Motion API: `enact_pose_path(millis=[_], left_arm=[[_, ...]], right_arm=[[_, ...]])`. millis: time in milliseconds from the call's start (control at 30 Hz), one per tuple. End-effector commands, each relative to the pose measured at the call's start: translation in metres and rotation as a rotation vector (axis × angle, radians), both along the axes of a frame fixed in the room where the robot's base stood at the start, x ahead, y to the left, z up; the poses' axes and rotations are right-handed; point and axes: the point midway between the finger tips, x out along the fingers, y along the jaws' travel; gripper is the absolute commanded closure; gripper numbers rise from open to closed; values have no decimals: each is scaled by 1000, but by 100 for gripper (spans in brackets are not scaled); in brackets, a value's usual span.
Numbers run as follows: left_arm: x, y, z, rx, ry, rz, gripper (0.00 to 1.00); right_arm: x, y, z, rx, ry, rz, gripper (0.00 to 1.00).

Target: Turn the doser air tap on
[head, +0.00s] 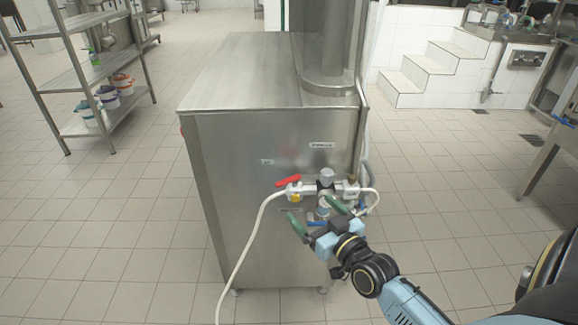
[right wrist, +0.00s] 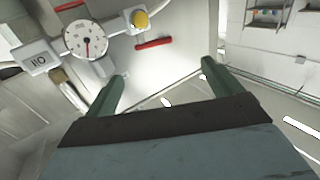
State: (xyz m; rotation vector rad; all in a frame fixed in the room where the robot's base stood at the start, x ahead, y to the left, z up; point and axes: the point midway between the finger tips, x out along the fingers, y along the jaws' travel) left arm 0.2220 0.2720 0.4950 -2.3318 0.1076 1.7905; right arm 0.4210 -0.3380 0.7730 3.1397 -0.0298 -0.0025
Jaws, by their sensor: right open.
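The air tap has a red lever handle (head: 289,181) and a yellow part (head: 294,197) on a silver fitting line on the cabinet's front. The lever lies nearly level, tilted slightly up to the right. In the right wrist view a red bar (right wrist: 155,43) shows beside a yellow knob-like part (right wrist: 140,19). My right gripper (head: 317,214) is open, its green fingers apart, just below the fittings in the head view. In the right wrist view (right wrist: 163,74) nothing is between the fingers, and the red bar appears beyond them, apart. My left gripper is not in view.
The steel cabinet (head: 250,110) stands on the tiled floor. A white hose (head: 242,252) hangs from the tap. A regulator (head: 327,176) sits right of it; a gauge (right wrist: 86,40) shows in the wrist view. A shelf rack (head: 80,60) stands left, white steps (head: 425,72) behind right.

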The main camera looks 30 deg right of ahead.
Motion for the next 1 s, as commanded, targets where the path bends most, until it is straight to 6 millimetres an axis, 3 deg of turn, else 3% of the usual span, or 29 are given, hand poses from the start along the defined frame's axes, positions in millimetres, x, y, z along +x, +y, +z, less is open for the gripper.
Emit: enact_pose_path(millis=[100, 267, 700, 1000], left_arm=[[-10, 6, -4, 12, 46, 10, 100], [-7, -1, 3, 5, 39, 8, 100], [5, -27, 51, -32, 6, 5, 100], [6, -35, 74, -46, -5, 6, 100]], right_arm=[[5, -11, 1, 3, -3, -19, 9], [24, -11, -1, 3, -6, -20, 9], [106, -14, -2, 3, -4, -19, 9], [132, -14, -1, 2, -2, -18, 9]])
